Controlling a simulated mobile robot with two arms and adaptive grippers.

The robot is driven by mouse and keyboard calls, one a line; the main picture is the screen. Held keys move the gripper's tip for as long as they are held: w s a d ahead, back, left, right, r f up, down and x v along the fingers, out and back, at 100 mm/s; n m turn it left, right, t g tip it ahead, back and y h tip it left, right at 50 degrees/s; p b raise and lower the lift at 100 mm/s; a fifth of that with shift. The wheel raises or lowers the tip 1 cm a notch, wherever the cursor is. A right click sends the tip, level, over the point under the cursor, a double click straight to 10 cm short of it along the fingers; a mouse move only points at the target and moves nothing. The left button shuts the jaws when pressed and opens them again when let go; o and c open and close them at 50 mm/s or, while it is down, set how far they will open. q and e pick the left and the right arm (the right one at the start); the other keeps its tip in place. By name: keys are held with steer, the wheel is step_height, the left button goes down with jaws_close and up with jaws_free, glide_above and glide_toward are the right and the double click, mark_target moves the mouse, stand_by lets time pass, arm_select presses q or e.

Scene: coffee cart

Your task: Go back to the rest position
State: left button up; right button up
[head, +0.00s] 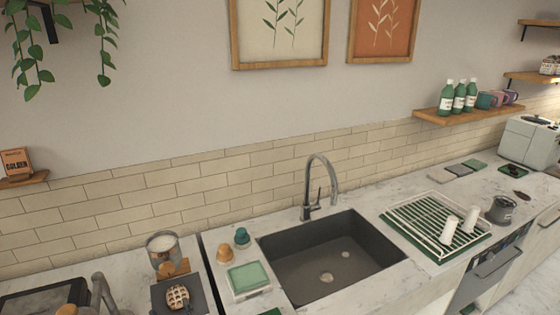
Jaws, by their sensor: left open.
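My left gripper (93,294) shows only in part at the bottom left edge of the head view, as grey curved parts over the counter. It is open, and I see nothing held in it. Its lower part and the arm behind it are cut off by the frame. My right gripper is not in view.
A dark sink (330,262) with a tall faucet (318,185) is set in the counter. A glass jar (162,247) and a dark board (160,297) stand left of it. A dish rack (420,215) with white cups and a grey pitcher (502,210) stand right.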

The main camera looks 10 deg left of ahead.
arm_select(q)
steer(key=s+f+n+g+h, duration=0.3)
steer(key=s+f+n+g, duration=0.4)
steer(key=s+n, duration=0.65)
steer(key=s+d+n+g+h, duration=0.4)
steer(key=s+d+n+h, duration=0.45)
steer(key=n, duration=0.45)
step_height(320, 180, down, 36)
steer(key=s+d+g+y+b, duration=0.1)
steer(key=s+d+y+b, duration=0.15)
steer(key=b, duration=0.65)
steer(key=s+a+f+b, duration=0.2)
steer(key=s+f, duration=0.6)
steer(key=f, duration=0.2)
steer(key=s+a+f+g+b, duration=0.1)
steer(key=s+f+b, duration=0.2)
steer(key=s+f, duration=0.5)
step_height(320, 180, down, 2)
steer(key=shift+a+f+g, duration=0.25)
steer(key=shift+a+g, duration=0.05)
steer(key=shift+a, duration=0.05)
